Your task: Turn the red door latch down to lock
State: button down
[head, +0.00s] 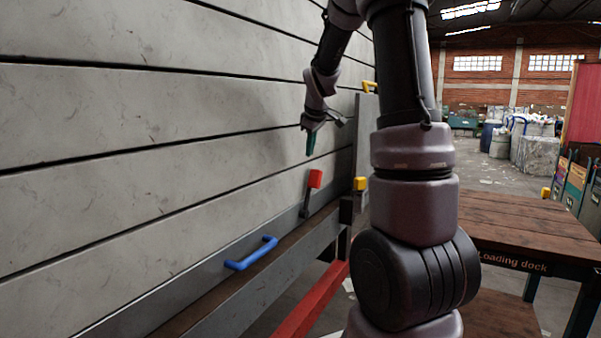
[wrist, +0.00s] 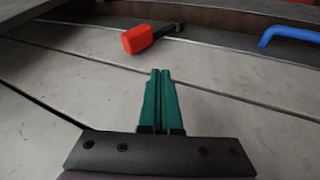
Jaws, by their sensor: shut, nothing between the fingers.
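The red door latch (head: 315,179) is a red block on a dark lever, low on the grey panelled wall. In the head view its red end points up, with the lever running down to the metal strip below. In the wrist view the red latch end (wrist: 138,38) lies beyond the fingertips, slightly to the left, with its dark lever to the right. My gripper (head: 310,150) has green fingers pointing down, above the latch and apart from it. In the wrist view the gripper fingers (wrist: 160,72) are together and empty.
A blue handle (head: 251,253) sticks out from the wall's lower strip, left of the latch. Yellow fittings (head: 360,184) stand to the right of the latch. A wooden table marked "Loading dock" (head: 510,235) is at the right. A red rail (head: 312,300) runs low in front.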

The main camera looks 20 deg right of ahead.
jog(key=shift+w, duration=0.1)
send_near(311, 180)
notch_tip(311, 180, down, 3)
jog(key=a, duration=0.3)
jog(key=shift+w+d+f, duration=0.55)
jog(key=shift+w+d, duration=0.15)
jog(key=shift+d, duration=0.15)
jog(key=shift+w+d+f, duration=0.6)
jog(key=shift+w+d, duration=0.05)
jog(key=shift+d, duration=0.15)
jog(key=shift+w+d, duration=0.1)
jog(key=shift+d, duration=0.05)
